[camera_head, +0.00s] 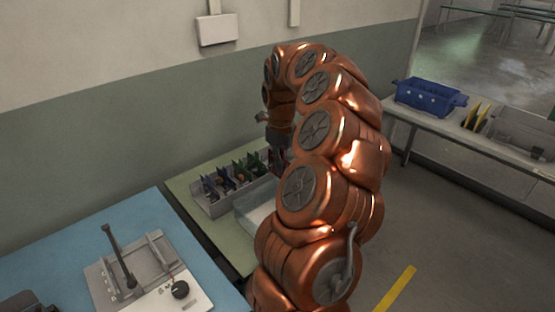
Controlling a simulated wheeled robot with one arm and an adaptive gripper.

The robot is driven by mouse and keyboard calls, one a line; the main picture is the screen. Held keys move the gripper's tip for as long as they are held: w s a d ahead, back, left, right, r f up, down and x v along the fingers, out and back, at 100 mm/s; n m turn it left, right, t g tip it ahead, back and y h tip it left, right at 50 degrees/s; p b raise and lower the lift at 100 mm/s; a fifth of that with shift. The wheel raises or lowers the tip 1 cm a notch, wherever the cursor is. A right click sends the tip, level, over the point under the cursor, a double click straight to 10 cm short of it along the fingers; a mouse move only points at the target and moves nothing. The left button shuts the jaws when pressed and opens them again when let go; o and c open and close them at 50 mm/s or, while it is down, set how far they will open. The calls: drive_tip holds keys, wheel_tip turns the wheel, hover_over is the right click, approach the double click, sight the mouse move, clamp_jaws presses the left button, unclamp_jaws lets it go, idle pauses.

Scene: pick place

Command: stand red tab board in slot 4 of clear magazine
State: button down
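My gripper (279,158) points down at the far end of my copper arm, over the right end of a grey rack (212,209) on the green bench top. The arm partly hides it, and its fingertips are too small and dark to read. The rack holds several upright boards, with blue, orange and green ones showing. I cannot make out a red tab on any board. A clear-walled box (250,218) stands in front of the rack, partly behind my arm; I cannot tell whether it is the clear magazine. No slot numbers are readable.
A blue bench (140,222) at lower left carries a grey fixture (103,286) with an upright lever and a black knob. On the right bench (439,128) stand a blue crate (428,93), yellow boards (481,118) and a greyish box (522,127). A wall rises behind the rack.

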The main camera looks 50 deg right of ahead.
sight(280, 178)
wheel_tip(280, 178, down, 6)
drive_tip(key=shift+r+p, duration=0.25)
drive_tip(key=shift+p, duration=0.7)
drive_tip(key=shift+f+b, duration=0.65)
drive_tip(key=shift+b, duration=0.1)
drive_tip(key=shift+r, duration=0.2)
drive_tip(key=shift+w+f+b, duration=0.1)
drive_tip(key=shift+f+b, duration=0.1)
drive_tip(key=shift+b, duration=0.5)
drive_tip(key=shift+f, duration=0.15)
drive_tip(key=shift+f+b, duration=0.85)
drive_tip(key=shift+b, duration=0.4)
drive_tip(key=shift+f, duration=0.1)
